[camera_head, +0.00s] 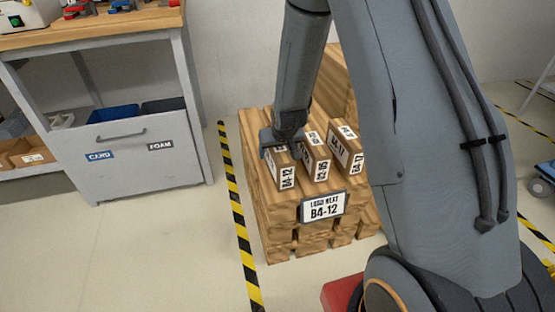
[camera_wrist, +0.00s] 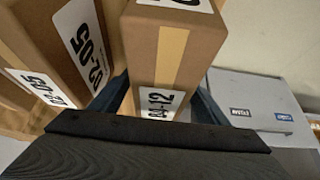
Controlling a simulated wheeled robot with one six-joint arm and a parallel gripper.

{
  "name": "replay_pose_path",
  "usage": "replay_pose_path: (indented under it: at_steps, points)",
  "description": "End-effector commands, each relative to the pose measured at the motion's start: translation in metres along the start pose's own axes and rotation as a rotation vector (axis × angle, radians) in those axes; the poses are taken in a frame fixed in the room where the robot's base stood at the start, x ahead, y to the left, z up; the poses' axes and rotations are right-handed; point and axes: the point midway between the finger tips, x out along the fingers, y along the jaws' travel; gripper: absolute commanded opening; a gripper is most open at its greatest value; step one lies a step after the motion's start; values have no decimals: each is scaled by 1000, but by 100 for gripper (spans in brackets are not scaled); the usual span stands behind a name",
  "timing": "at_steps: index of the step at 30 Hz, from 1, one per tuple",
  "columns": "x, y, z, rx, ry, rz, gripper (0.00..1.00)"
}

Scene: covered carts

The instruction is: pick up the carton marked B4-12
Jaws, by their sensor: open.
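The carton marked B4-12 (camera_head: 284,174) is a brown box with a white label on its near end. It is the leftmost in a row on top of the wooden stack (camera_head: 279,205). My gripper (camera_head: 279,140) is over the far part of this carton, pointing down. In the wrist view the carton (camera_wrist: 172,58) stands between my two dark blue fingers, one on each side, with its "-12" label partly hidden by the gripper body. The jaws are open. The fingertips are hidden, and I cannot tell whether either finger touches the carton.
A grey cabinet (camera_head: 150,160) stands left across clear floor.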

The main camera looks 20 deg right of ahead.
Motion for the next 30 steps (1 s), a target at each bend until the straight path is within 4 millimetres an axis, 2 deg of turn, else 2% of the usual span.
replay_pose_path:
  at_steps: [14, 26, 30]
  points:
    - [2, 0, 1, 0, 0, 0, 69]
    - [2, 0, 2, 0, 0, 0, 1]
    - [2, 0, 0, 0, 2, 0, 0]
